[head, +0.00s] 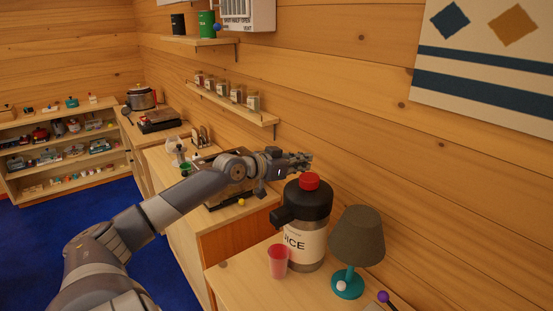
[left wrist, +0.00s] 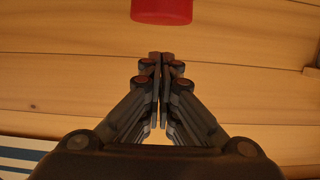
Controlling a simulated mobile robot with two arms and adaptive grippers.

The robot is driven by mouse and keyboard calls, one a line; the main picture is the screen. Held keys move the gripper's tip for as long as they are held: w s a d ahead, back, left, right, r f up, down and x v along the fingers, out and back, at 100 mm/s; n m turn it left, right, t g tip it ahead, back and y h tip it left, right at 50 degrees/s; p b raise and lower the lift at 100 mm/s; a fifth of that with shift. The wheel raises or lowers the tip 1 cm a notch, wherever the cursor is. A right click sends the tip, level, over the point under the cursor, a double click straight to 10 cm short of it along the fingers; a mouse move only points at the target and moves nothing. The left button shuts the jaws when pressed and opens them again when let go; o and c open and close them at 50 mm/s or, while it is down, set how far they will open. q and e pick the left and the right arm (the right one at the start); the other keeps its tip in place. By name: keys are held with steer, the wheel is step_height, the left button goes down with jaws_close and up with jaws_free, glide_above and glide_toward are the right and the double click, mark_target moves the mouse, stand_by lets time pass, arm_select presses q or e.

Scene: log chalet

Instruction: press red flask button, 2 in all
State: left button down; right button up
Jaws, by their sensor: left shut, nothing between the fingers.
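A black flask (head: 307,232) with a pale label reading "ICE" stands upright on the light wooden counter. Its red button (head: 309,181) sits on top of the lid. The red button also shows at the top edge of the left wrist view (left wrist: 162,10), partly cut off. My left gripper (head: 304,161) is shut and empty, just above and behind the red button in the head view. In the left wrist view its closed fingertips (left wrist: 160,56) point toward the button with a gap between. My right gripper is not in view.
A red cup (head: 278,261) stands left of the flask, close to it. A lamp with a dark shade (head: 356,236) stands to its right. The plank wall is behind, with a shelf of jars (head: 231,96). A purple-tipped object (head: 383,297) lies near the front.

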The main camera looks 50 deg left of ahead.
arm_select(q)
steer(key=shift+s+f, duration=0.4)
steer(key=shift+s, duration=0.2)
steer(key=shift+b+v, duration=0.75)
steer(key=shift+v, duration=0.65)
steer(key=shift+r+b+v, duration=0.15)
steer(key=shift+b+v, duration=0.25)
steer(key=shift+v, duration=1)
steer(key=shift+r+b+v, duration=0.15)
steer(key=shift+b+v, duration=0.25)
steer(key=shift+v, duration=1)
steer(key=shift+w, duration=0.1)
step_height(320, 180, up, 2)
steer(key=b, duration=1.9)
steer(key=shift+d+r, duration=0.1)
steer(key=shift+d, duration=0.05)
steer(key=shift+w, duration=0.15)
